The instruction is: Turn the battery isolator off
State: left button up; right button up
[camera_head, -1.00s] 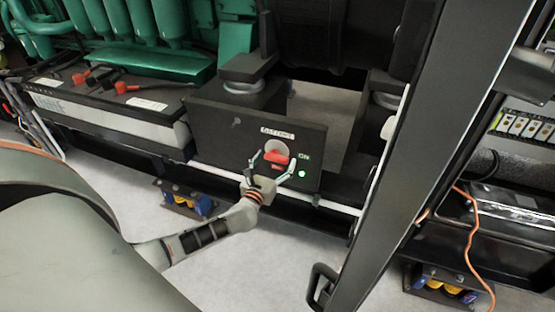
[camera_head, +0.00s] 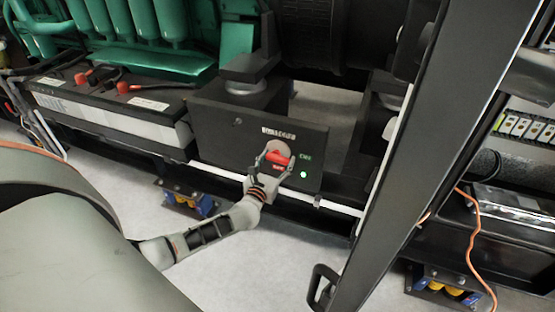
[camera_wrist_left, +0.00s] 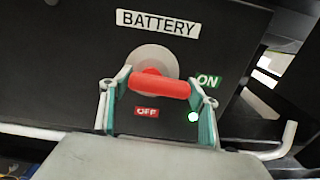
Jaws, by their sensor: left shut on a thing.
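The battery isolator is a red handle (camera_wrist_left: 160,86) on a round grey disc (camera_wrist_left: 153,59), set in a black panel (camera_head: 222,125). In the head view the red handle (camera_head: 276,157) lies roughly level, tilted slightly down to the right. A "BATTERY" label (camera_wrist_left: 158,22) is above, a red "OFF" label (camera_wrist_left: 146,112) below and a green "ON" label (camera_wrist_left: 208,80) to the right. A green lamp (camera_wrist_left: 194,117) is lit. My left gripper (camera_head: 274,165) is shut on the red handle, with a finger at each end of it (camera_wrist_left: 158,92). My right gripper is not in view.
A battery (camera_head: 108,105) with red terminal caps stands left of the panel. A dark upright post (camera_head: 395,165) rises to the right. A white rail (camera_head: 322,202) runs below the panel. The pale floor (camera_head: 265,255) in front is clear.

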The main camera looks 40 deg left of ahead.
pick_arm(q)
jog(key=m, duration=0.5)
jog(key=shift+a+f+m+p, duration=0.1)
jog(key=shift+f+m+p, duration=0.15)
jog(key=shift+m+p, duration=0.05)
jog(key=m, duration=0.3)
jog(key=shift+a+f+m+p, duration=0.1)
jog(key=shift+f+m+p, duration=0.05)
jog(key=shift+m+p, duration=0.15)
jog(key=shift+a+m, duration=0.1)
jog(key=shift+m, duration=0.8)
jog(key=m, duration=0.1)
jog(key=m+p, duration=0.1)
jog(key=m, duration=0.1)
jog(key=shift+s+a+f, duration=0.1)
jog(key=shift+a+f, duration=0.05)
jog(key=shift+a, duration=0.05)
jog(key=m, duration=0.2)
jog(key=shift+a+m, duration=0.15)
jog(key=shift+m, duration=0.25)
jog(key=shift+m+p, duration=0.3)
jog(key=shift+f, duration=0.1)
